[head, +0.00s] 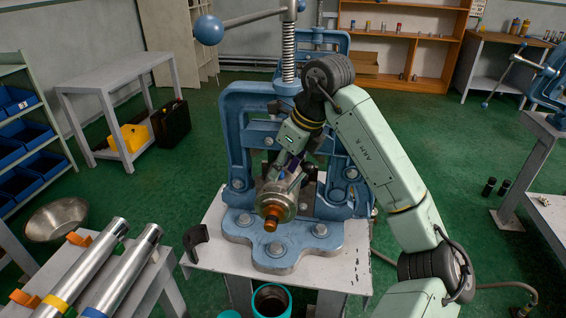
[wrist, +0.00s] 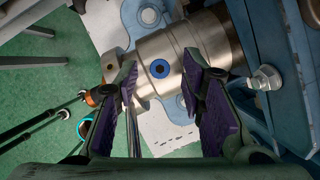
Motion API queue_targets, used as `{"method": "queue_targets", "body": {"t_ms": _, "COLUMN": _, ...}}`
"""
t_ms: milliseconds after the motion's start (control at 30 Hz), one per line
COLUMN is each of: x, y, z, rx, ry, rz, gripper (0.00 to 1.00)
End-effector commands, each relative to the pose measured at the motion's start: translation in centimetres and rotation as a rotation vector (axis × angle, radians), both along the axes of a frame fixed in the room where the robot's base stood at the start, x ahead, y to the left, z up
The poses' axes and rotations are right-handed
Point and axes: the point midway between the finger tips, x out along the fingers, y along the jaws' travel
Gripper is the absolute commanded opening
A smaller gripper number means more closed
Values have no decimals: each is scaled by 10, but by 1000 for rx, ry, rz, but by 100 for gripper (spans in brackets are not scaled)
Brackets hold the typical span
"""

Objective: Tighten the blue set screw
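The blue set screw (wrist: 160,69) shows in the wrist view as a round blue head with a dark socket, in the side of a silver metal cylinder (wrist: 150,48). In the head view the cylinder (head: 275,194) sits in the blue pipe vise (head: 236,165), with a copper-coloured end (head: 270,222) facing front. My gripper (wrist: 160,62) is open, its purple-padded fingers apart on either side of the screw in the picture. In the head view my gripper (head: 290,168) is just above the cylinder. Whether the fingers touch the cylinder is unclear. The screw is not clear in the head view.
A thin shiny rod (wrist: 133,125) shows beside the left finger. The vise's blue frame and a bolt (wrist: 265,77) are close on the right. Steel pipes (head: 125,270) lie at the front left. A teal-rimmed container (head: 287,293) stands below the vise table (head: 345,262).

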Motion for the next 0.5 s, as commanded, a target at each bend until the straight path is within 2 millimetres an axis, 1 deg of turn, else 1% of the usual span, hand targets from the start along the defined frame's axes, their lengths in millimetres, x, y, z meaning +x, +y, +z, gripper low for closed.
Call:
{"method": "queue_targets", "body": {"t_ms": 100, "x": 1, "y": 2, "z": -4, "rx": 0, "ry": 0, "rz": 1, "gripper": 36}}
{"method": "queue_targets", "body": {"t_ms": 333, "x": 1, "y": 2, "z": -5, "rx": 0, "ry": 0, "rz": 1, "gripper": 36}}
{"method": "queue_targets", "body": {"t_ms": 500, "x": 1, "y": 2, "z": -4, "rx": 1, "ry": 0, "rz": 0, "gripper": 25}}
